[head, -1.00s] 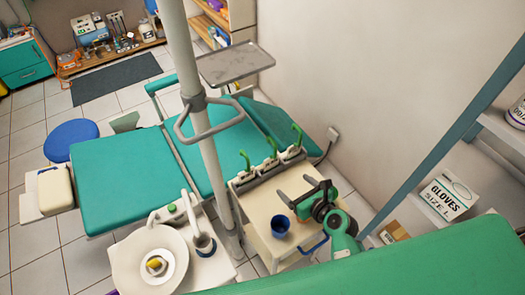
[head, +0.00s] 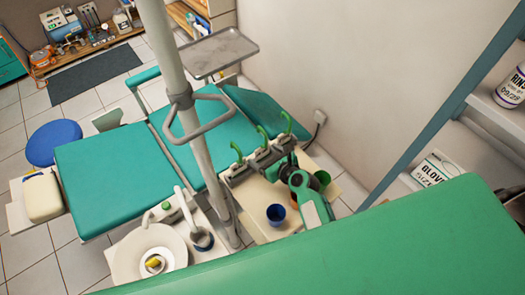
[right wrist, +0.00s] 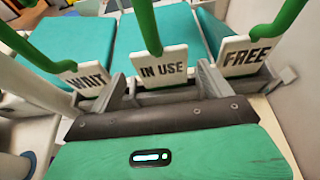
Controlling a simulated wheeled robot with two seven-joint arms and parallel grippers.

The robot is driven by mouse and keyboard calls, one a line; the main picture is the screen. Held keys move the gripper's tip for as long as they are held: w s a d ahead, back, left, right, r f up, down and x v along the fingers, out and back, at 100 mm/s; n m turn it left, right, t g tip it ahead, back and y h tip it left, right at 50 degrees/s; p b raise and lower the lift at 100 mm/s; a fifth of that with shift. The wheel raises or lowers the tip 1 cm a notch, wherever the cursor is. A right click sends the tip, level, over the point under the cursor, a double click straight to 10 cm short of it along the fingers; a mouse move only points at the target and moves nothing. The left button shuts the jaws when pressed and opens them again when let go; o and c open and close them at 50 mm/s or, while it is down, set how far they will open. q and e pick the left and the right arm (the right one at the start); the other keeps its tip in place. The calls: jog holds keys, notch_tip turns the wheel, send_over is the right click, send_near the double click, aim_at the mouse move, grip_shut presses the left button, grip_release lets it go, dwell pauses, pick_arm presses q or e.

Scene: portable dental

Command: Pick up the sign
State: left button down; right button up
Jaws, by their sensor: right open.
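Three white signs with green curved handles stand in a grey holder (right wrist: 185,98). In the right wrist view they read WAIT (right wrist: 86,80), IN USE (right wrist: 163,69) and FREE (right wrist: 245,57). In the head view their green handles (head: 263,136) show in a row at the cart's back edge. My right gripper (right wrist: 161,84) is open, its fingers pointing at the holder, one on each side of the IN USE sign as seen from the wrist. Whether they touch anything is unclear. My left gripper is not in view.
The cream cart top (head: 255,198) carries a blue cup (head: 276,214) beside my right arm. A grey pole (head: 188,110) with a tray (head: 218,52) rises left of the cart. The teal dental chair (head: 115,175) is behind, the wall at right.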

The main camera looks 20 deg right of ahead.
aim_at(263, 152)
jog(key=x, duration=0.3)
jog(key=shift+w+d+f, duration=0.1)
jog(key=shift+w+f, duration=0.05)
jog(key=shift+w, duration=0.25)
jog(key=shift+w+f, duration=0.15)
jog(key=shift+w, duration=0.1)
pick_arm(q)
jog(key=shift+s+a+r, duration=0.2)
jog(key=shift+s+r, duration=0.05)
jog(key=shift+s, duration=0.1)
pick_arm(e)
jog(key=c, duration=1.1)
pick_arm(q)
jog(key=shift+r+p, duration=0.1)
jog(key=shift+p, duration=0.2)
